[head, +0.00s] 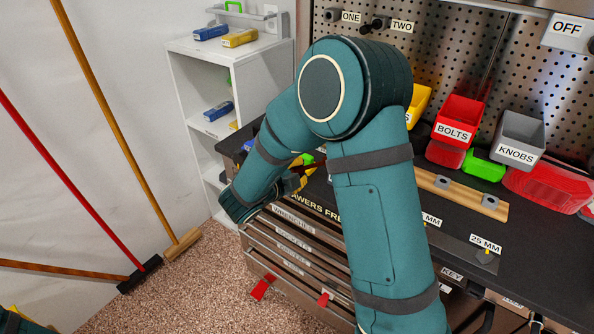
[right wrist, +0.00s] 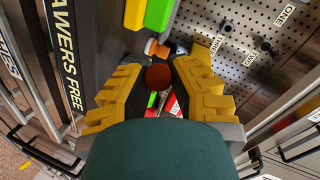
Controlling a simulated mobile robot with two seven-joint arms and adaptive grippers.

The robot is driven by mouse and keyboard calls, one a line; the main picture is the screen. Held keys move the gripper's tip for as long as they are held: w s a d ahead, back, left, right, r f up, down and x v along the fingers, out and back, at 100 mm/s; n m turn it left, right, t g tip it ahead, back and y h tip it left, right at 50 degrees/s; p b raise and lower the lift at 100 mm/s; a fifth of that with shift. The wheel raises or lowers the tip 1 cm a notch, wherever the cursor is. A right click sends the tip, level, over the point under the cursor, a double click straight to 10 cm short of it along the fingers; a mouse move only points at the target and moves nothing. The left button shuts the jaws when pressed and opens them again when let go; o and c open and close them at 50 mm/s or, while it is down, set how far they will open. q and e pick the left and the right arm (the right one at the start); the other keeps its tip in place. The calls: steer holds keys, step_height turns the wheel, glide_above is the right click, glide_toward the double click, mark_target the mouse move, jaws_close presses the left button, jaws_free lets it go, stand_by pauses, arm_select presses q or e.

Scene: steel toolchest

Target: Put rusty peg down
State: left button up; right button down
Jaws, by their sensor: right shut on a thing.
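The rusty peg shows in the right wrist view as a round red-brown end (right wrist: 158,77) between the yellow finger pads. My right gripper (right wrist: 157,88) is shut on it. In the head view my right gripper (head: 303,175) is over the back left part of the black worktop (head: 455,215), mostly behind my own forearm. The peg cannot be made out there, and its lower end is hidden. A small part of my left arm (head: 18,322) shows at the bottom left corner; its fingers cannot be made out.
A pegboard (head: 480,50) with pegs labelled ONE and TWO stands behind the worktop. Red, grey and green bins (head: 460,112) line the back right. A wooden block strip (head: 460,193) lies in front of them. A white shelf (head: 190,85) stands left; brooms (head: 120,130) lean on the wall.

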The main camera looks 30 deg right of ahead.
steer(key=shift+f+b, duration=0.3)
steer(key=shift+f, duration=0.1)
steer(key=shift+f, duration=0.1)
steer(key=c, duration=1)
jaws_free()
